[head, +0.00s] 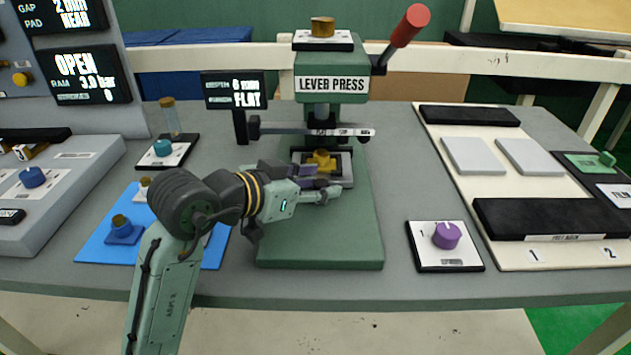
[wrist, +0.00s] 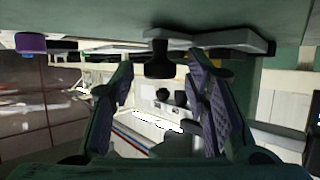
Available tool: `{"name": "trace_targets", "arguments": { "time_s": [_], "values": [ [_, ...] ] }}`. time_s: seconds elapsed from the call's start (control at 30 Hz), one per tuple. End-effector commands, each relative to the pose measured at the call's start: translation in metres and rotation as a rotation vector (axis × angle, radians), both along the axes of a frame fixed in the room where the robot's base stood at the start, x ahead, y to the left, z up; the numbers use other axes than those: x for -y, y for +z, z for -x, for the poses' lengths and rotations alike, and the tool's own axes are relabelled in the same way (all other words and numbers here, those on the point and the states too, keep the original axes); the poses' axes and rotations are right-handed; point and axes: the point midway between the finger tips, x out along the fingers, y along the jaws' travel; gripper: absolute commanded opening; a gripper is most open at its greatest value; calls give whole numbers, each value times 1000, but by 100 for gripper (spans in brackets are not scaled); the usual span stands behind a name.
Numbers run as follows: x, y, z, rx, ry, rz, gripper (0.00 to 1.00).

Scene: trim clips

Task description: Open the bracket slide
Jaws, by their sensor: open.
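My gripper (head: 318,184) is open, low over the green base of the lever press (head: 332,84). Its fingers are just in front of a yellow piece (head: 320,160) seated in a grey block (head: 346,166) under the press ram. The fingers partly cover that block, and I cannot tell whether they touch it. In the wrist view my open gripper (wrist: 160,62) has nothing clearly held between its fingers. A dark block-shaped part (wrist: 159,68) shows beyond the fingertips. No label for the bracket slide is readable, so I cannot tell which part it is or its state.
A labelled horizontal bar (head: 300,130) crosses the press above my gripper. A blue mat (head: 95,243) lies left, partly behind my arm. A purple knob box (head: 445,258) stands right. A pale board (head: 455,190) with grey pads is farther right. The front right of the press base is clear.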

Motion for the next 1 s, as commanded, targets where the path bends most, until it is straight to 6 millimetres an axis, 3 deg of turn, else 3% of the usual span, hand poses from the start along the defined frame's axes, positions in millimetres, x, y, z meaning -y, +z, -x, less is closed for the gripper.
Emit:
{"name": "trace_targets", "arguments": {
  "time_s": [0.13,0.73,1.0],
  "values": [
    [0,0,0,0,0,0,41],
    [0,0,0,0,1,0,1],
    [-1,0,0,0,1,0,0]
  ]
}}
